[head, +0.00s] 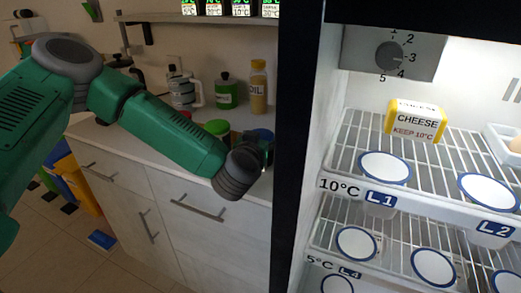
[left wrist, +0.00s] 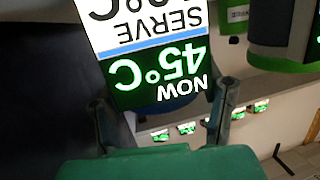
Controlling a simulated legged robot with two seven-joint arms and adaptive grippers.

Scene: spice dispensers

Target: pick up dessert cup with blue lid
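A round blue-topped item (head: 262,135) sits on the counter at the fridge's left edge, partly hidden by my left arm. In the left wrist view a dark blue round shape (left wrist: 175,108) lies between my left fingers, largely covered by an upside-down sign (left wrist: 160,70) reading NOW 45°C and SERVE. I cannot tell for sure that it is the dessert cup. My left gripper (head: 266,155) is at the counter's right end, beside the fridge edge. Its fingers (left wrist: 163,115) are apart, one on each side of the blue shape. My right gripper is out of view.
A green jar (head: 226,93) and an oil bottle (head: 258,88) stand on the counter behind my arm.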

